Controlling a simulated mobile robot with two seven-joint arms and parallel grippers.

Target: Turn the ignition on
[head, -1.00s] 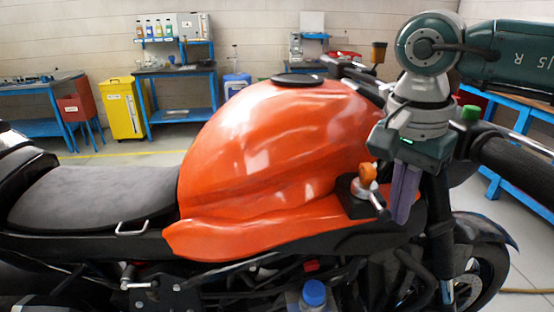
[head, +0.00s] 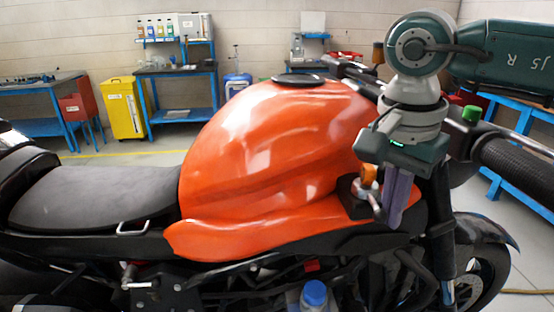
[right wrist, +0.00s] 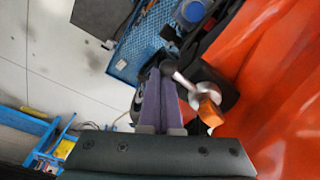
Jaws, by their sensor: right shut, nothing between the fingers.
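The ignition (head: 352,197) is a black block with a silver dial beside the orange tank. An orange knob (head: 369,175) stands on the dial, and a short silver lever (head: 375,206) sticks out from it. In the right wrist view the orange knob (right wrist: 210,112) and the lever (right wrist: 186,83) lie just right of my fingers. My right gripper (head: 394,224) points down with its purple fingers shut and empty, at the lever's right side. The fingers (right wrist: 154,75) are at the lever's rounded end; I cannot tell whether they touch. My left gripper is not in view.
The orange tank (head: 270,150) fills the middle, with the seat (head: 90,190) to its left. The handlebar grip (head: 515,160) and a green button (head: 471,113) are close to my right wrist. A blue-capped bottle (head: 314,294) is low in front. Workbenches stand behind.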

